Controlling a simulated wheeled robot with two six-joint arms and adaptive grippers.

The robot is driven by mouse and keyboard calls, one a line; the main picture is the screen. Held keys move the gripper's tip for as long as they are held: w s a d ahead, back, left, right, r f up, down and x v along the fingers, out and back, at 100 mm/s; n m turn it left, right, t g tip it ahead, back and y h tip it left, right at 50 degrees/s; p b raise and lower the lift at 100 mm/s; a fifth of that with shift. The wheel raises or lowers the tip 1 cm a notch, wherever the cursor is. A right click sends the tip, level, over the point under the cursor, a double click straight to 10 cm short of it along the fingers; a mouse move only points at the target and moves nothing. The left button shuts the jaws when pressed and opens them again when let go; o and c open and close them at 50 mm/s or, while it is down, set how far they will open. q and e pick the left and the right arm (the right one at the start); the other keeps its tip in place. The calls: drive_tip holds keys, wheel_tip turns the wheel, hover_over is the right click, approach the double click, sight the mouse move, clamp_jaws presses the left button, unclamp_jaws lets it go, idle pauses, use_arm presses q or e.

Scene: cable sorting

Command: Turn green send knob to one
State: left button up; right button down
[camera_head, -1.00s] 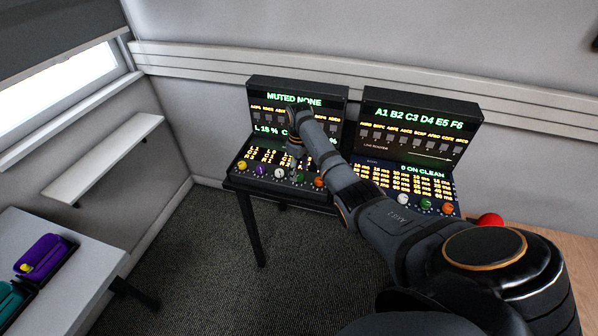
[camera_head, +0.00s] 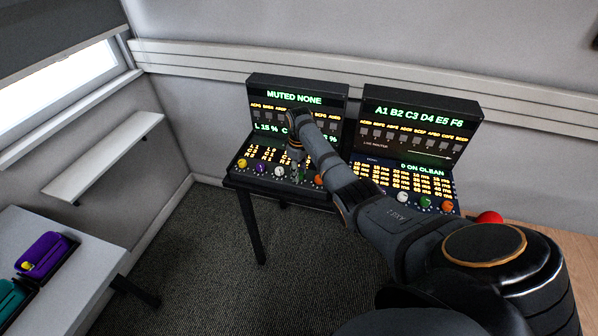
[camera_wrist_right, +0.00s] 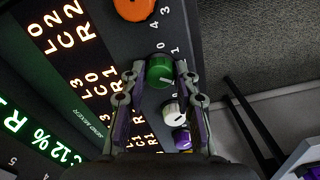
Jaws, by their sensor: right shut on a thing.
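The green knob (camera_wrist_right: 160,71) is on the left console's lower panel, with a light pointer line on its face. It sits between the fingertips of my right gripper (camera_wrist_right: 158,76) in the right wrist view. The fingers are shut on it from both sides. In the head view my right gripper (camera_head: 296,158) reaches down over the left console (camera_head: 244,160), and the green knob is mostly hidden there. Small numbers ring the knob, partly covered by the fingers. My left gripper is not in view.
An orange knob (camera_wrist_right: 134,7), a white knob (camera_wrist_right: 173,114) and a purple knob (camera_wrist_right: 182,139) flank the green one. A second console (camera_head: 421,118) stands at right with its own knobs. A red round object (camera_head: 489,218) is by the wooden surface.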

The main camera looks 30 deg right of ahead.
drive_tip(key=shift+r+n+p, duration=0.15)
drive_tip(key=shift+n+p, duration=0.5)
drive_tip(key=shift+n, duration=0.45)
drive_tip(key=n+p, duration=0.1)
drive_tip(key=n, duration=0.2)
drive_tip(key=shift+n, duration=0.3)
drive_tip(key=n+p, duration=0.1)
drive_tip(key=n, duration=0.3)
drive_tip(key=shift+n+p, duration=0.3)
drive_tip(key=shift+n, duration=1.8)
drive_tip(key=c, duration=1)
unclamp_jaws()
